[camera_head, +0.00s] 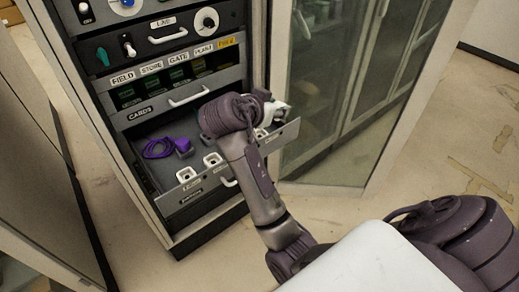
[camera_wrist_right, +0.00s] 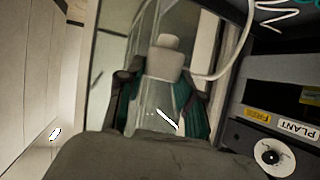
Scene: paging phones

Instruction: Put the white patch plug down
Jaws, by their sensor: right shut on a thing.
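The white patch plug (camera_wrist_right: 167,62) shows in the right wrist view between the fingers of my right gripper (camera_wrist_right: 160,85), which is shut on it. A thin white cord curves up from beside it. In the head view something white (camera_head: 277,111) shows at the right end of the open lower drawer (camera_head: 168,198), just past my right wrist. My right wrist hides most of the gripper and part of the drawer there. I cannot tell whether the plug touches the drawer. My left gripper is in neither view.
A purple plug (camera_head: 183,146) with a coiled purple cord lies in the drawer. White sockets (camera_head: 212,160) line its front edge. Above it are a card drawer (camera_head: 185,96) and a panel with knobs. A glass-fronted cabinet door (camera_head: 330,90) stands close on the right. Open floor lies further right.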

